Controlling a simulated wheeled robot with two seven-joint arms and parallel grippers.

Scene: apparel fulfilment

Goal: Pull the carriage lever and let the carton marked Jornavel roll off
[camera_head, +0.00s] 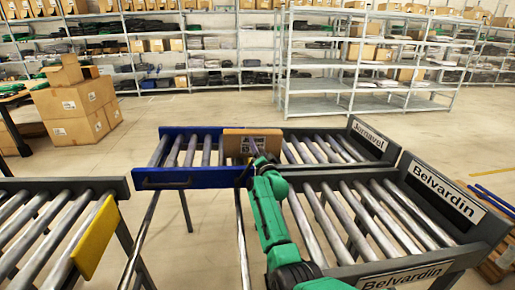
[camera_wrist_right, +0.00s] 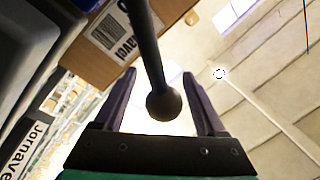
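The blue carriage (camera_head: 190,180) carries bare rollers and lines up with the grey lane whose sign reads Jornavel (camera_head: 368,134). A brown carton (camera_head: 234,143) stands at the carriage's right end, by the lane. In the wrist view the carton (camera_wrist_right: 80,50) shows a label with a barcode and part of the name Jornavel. The dark lever (camera_wrist_right: 150,45) ends in a round knob (camera_wrist_right: 163,103). My right gripper (camera_wrist_right: 160,100) is open, its fingers on either side of the knob with gaps. In the head view my right gripper (camera_head: 258,158) hides the lever. My left gripper is out of view.
Two Belvardin signs (camera_head: 447,192) mark the nearer roller lane. A separate roller conveyor (camera_head: 50,225) with a yellow end plate (camera_head: 95,238) stands at left. Stacked cartons (camera_head: 75,110) and shelving (camera_head: 370,60) stand behind, with clear floor between.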

